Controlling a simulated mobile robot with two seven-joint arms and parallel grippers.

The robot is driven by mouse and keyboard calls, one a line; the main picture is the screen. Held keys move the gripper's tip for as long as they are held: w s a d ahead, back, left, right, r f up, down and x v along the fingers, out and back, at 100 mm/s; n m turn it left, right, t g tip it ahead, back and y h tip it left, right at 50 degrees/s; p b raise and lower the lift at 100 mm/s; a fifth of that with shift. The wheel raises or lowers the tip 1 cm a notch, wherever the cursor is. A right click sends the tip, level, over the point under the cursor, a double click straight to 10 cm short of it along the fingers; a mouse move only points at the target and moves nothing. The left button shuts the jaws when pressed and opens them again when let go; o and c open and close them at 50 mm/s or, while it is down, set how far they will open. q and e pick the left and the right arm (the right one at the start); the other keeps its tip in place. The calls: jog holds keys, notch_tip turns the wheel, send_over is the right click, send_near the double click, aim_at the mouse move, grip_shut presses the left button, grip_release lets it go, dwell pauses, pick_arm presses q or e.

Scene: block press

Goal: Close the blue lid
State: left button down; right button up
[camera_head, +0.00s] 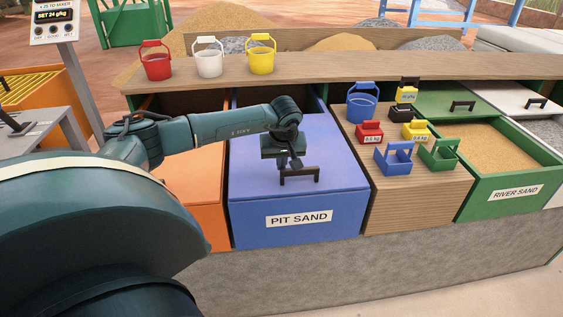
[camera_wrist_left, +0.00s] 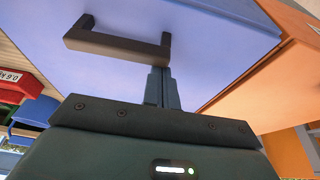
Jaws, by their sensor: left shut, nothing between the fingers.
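The blue lid (camera_head: 258,160) lies flat over the top of the blue bin labelled PIT SAND (camera_head: 299,219). Its dark handle (camera_head: 299,174) stands near the front edge. My left gripper (camera_head: 294,164) is over the lid, right by the handle. In the left wrist view, the closed fingers (camera_wrist_left: 160,88) are close together beside one end of the handle (camera_wrist_left: 118,44). They hold nothing, and I cannot tell whether they touch the handle or lid. The lid's blue surface (camera_wrist_left: 215,50) fills much of that view. My right gripper is not in view.
An orange bin (camera_head: 192,190) adjoins on the left. On the right, a wooden top (camera_head: 420,188) carries a blue bucket (camera_head: 362,102), weights and small scoops. An open green bin (camera_head: 501,163) holds sand. Red, white and yellow buckets stand on the shelf (camera_head: 330,66) behind.

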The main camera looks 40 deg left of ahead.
pick_arm(q)
jog(key=shift+s+d, duration=0.2)
jog(key=shift+d, duration=0.1)
jog(key=shift+s+d+f, duration=0.1)
jog(key=shift+f, duration=0.05)
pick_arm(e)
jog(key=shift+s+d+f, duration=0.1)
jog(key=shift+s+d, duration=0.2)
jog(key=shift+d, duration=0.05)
